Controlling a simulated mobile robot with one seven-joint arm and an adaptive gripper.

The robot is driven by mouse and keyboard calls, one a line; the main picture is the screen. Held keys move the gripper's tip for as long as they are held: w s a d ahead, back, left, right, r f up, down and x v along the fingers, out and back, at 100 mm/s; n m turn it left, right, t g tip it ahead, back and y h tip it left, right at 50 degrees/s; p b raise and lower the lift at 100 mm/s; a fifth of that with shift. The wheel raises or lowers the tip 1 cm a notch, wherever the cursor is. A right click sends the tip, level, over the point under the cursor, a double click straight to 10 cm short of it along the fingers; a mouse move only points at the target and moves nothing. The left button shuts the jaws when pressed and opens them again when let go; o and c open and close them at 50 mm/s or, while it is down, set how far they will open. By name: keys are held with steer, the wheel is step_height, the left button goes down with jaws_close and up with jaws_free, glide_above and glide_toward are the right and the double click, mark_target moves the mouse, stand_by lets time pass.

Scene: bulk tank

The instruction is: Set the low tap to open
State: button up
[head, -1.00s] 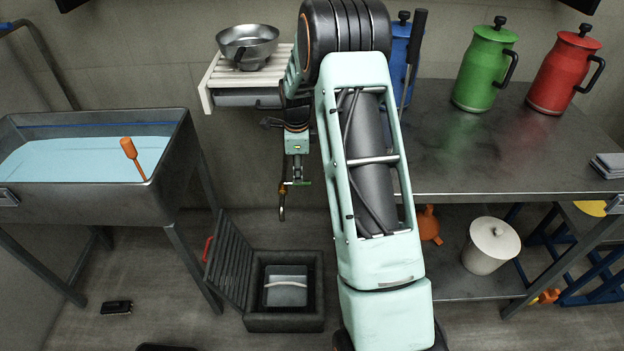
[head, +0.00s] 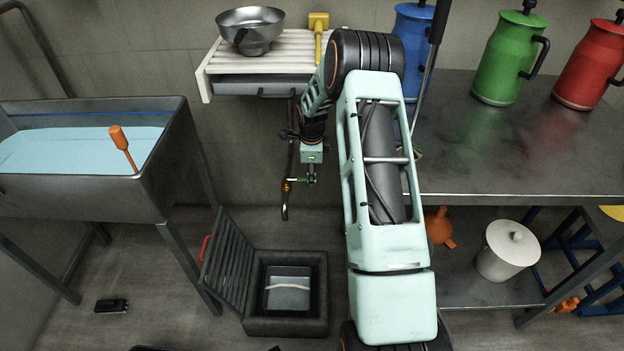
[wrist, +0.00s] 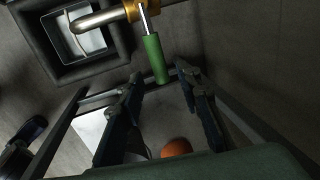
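The low tap (head: 286,187) is a brass valve on a thin wall pipe, with a downturned spout and a short green lever. In the wrist view the tap's brass body and grey spout (wrist: 100,18) are at the top, and the green lever (wrist: 155,59) points down the picture, out to the side of the pipe. My gripper (head: 310,181) is at the lever's height, just right of the tap. In the wrist view my gripper (wrist: 160,77) is open, with the lever's end at the gap between its fingertips. I cannot tell whether they touch.
An open dark box with a grey tray (head: 288,288) stands on the floor below the tap. A slatted white shelf (head: 222,60) with a metal bowl (head: 252,28) is above. The tank (head: 160,190) is left, and a metal table (head: 520,150) with coloured cans is right.

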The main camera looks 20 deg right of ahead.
steer(key=shift+w+d+f, duration=0.1)
steer(key=shift+w+f, duration=0.1)
steer(key=shift+f, duration=0.7)
steer(key=shift+c, duration=0.4)
jaws_close()
